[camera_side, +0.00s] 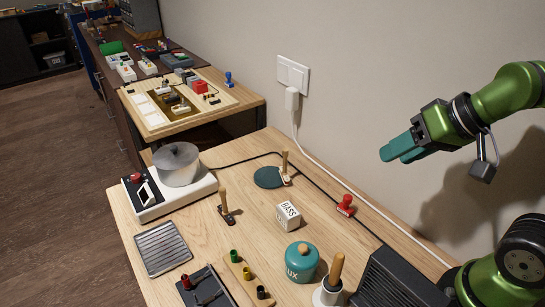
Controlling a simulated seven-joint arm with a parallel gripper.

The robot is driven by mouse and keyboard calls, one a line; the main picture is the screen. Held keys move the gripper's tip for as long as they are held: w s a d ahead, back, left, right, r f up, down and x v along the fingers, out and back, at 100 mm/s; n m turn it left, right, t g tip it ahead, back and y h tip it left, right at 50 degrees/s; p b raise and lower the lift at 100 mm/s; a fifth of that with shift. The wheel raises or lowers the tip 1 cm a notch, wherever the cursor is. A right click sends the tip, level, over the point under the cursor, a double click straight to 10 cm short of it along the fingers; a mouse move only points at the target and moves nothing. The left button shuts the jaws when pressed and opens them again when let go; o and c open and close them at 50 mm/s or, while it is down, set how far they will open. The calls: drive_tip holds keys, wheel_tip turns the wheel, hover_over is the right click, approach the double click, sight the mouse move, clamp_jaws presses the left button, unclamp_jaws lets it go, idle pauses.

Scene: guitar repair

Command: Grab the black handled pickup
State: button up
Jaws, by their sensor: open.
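A black pickup with an upright wooden handle (224,204) stands on the wooden bench (250,195), left of the white BASS block. A second wooden-handled piece with a pale base (285,172) stands farther back, at the edge of a dark green disc (267,178). My gripper (386,154) is in the air at the upper right, pointing left, with teal fingers. It is open and empty, well above and to the right of the black pickup. The gap between its fingers is hard to see from this side.
A white hot plate (150,208) bears a grey pot (178,170) at the left. The BASS block (288,215), red knob-like piece (345,206) and teal jar (301,264) stand right of the pickup. A ribbed tray (162,249) lies front left. Cables run along the wall side.

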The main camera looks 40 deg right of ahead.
drive_tip(key=n+g+h, duration=0.2)
drive_tip(key=n+g, duration=0.5)
drive_tip(key=n, duration=0.3)
hover_over(223, 195)
drive_tip(key=d, duration=0.1)
drive_tip(key=f, duration=0.8)
drive_tip(key=shift+w, duration=0.4)
drive_tip(key=shift+n, duration=0.6)
drive_tip(key=f, duration=1.4)
drive_tip(key=shift+s+a, duration=0.1)
drive_tip(key=shift+a, duration=0.2)
clamp_jaws()
